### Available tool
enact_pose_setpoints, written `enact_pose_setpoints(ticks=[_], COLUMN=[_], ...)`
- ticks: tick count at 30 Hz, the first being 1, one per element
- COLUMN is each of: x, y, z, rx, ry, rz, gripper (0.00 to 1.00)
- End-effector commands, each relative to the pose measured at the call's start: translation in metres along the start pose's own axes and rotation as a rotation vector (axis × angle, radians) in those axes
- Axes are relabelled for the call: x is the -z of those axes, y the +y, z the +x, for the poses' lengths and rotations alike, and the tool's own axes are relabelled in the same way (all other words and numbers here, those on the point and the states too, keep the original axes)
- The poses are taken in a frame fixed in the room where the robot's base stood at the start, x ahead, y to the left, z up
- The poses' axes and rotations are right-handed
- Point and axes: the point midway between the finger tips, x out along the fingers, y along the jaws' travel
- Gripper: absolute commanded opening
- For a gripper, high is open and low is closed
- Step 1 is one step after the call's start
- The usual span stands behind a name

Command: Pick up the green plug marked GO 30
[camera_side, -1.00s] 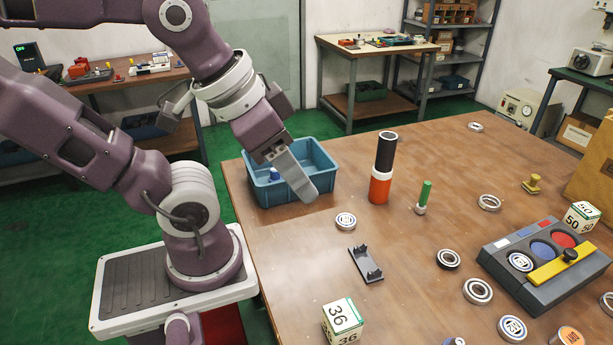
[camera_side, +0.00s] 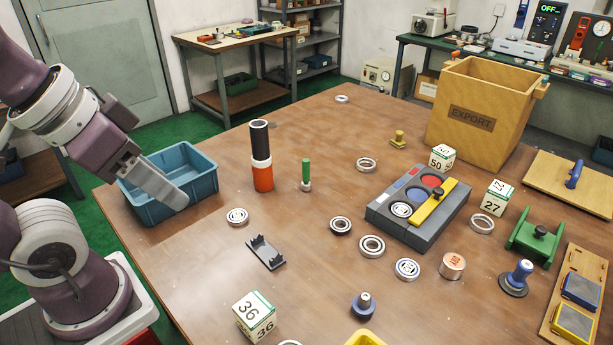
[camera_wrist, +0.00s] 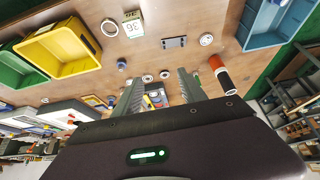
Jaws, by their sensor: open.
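A slim green plug (camera_side: 306,170) stands upright on the wooden table, with a pale metal end at its foot. Its marking is too small to read. It stands just right of a taller black, white and orange cylinder (camera_side: 261,157). My gripper (camera_side: 178,198) is at the left, above the front of the blue bin and well left of the plug. In the wrist view my gripper (camera_wrist: 160,84) has its two fingers apart with nothing held between them.
The blue bin (camera_side: 152,208) stands at the table's left edge. A black cradle (camera_side: 266,252), several bearing rings and a grey sorting block (camera_side: 385,219) lie right and in front. An EXPORT box (camera_side: 487,90) stands at the back right. The table behind the plug is mostly clear.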

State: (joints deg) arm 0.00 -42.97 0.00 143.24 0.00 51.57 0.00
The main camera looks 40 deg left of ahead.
Motion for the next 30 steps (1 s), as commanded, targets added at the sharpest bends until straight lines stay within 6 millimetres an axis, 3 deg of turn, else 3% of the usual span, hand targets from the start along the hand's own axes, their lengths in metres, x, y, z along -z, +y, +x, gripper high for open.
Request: enact_pose_setpoints(ticks=[2,3,11,14,16,20,21,24,27,30], x=[0.0,0.0,0.001,0.024,0.066,0.164,0.189,0.238,0.263,0.263], y=[0.0,0.0,0.0,-0.006,-0.018,-0.055,-0.067,-0.098,-0.127,-0.149], z=[0.0,0.0,0.0,0.009,0.027,0.092,0.117,0.186,0.262,0.335], rx=[0.0,0.0,0.001,0.021,0.053,0.12,0.134,0.15,0.142,0.112], ry=[0.0,0.0,0.001,0.02,0.059,0.174,0.212,0.305,0.401,0.499], rz=[0.0,0.0,0.0,-0.008,-0.017,-0.015,-0.011,0.005,0.016,0.015], gripper=[0.49,0.43,0.43,0.43,0.43,0.43,0.43,0.43,0.43,0.43])
